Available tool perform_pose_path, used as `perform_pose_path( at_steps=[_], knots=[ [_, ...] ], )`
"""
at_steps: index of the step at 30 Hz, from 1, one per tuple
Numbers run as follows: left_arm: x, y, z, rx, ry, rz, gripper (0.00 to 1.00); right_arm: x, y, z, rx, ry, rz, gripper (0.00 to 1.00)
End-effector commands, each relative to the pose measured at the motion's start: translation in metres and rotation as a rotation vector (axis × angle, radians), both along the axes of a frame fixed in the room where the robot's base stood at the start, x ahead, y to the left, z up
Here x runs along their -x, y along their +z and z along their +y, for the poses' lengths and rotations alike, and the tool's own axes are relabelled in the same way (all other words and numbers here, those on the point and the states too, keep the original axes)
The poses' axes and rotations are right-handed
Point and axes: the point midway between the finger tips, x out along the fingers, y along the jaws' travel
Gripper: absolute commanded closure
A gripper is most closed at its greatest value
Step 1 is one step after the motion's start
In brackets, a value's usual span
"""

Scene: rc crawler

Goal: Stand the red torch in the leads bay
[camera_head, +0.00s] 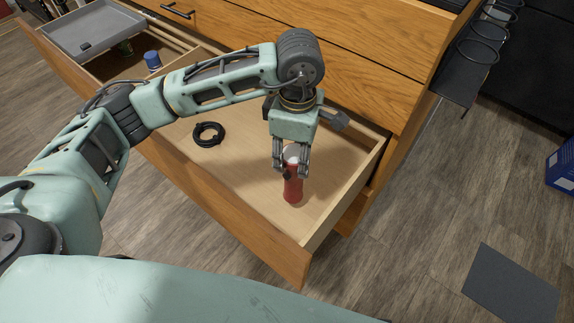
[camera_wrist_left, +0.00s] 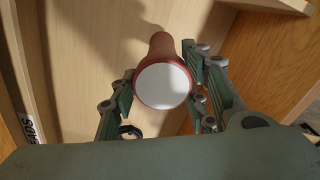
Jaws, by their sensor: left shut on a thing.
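The red torch (camera_head: 293,189) is upright in the right-hand bay of the open drawer, its pale lens end up. My left gripper (camera_head: 291,166) comes down from above and is shut on the torch near its top. In the left wrist view the torch (camera_wrist_left: 163,72) shows its white lens between the fingers (camera_wrist_left: 163,98). A label reading "ADS" (camera_wrist_left: 33,128), partly cut off, is on a drawer part at the left there. A coiled black lead (camera_head: 208,134) lies in the same bay, left of the torch. I cannot tell whether the torch's base touches the drawer floor. My right gripper is not in view.
The drawer's left part holds a grey tray (camera_head: 92,30) and a blue-capped item (camera_head: 152,60). The drawer's front wall (camera_head: 230,216) and right wall (camera_head: 345,190) stand near the torch. Bay floor (camera_head: 245,165) is clear between lead and torch.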

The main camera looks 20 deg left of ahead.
Motion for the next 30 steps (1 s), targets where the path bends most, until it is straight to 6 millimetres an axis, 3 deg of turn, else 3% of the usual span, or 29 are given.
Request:
perform_pose_path(
  at_steps=[8,15,20,30],
  knots=[
    [0.009,-0.016,0.012,0.001,-0.001,-0.001,1.00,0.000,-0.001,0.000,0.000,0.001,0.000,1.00],
    [0.009,-0.048,0.011,0.001,-0.001,0.000,1.00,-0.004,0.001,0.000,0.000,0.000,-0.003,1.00],
    [0.008,-0.048,0.011,0.002,-0.002,-0.002,1.00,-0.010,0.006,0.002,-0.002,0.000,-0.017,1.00],
    [0.008,-0.051,0.011,0.001,-0.002,-0.002,1.00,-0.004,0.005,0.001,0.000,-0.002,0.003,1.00]
  ],
)
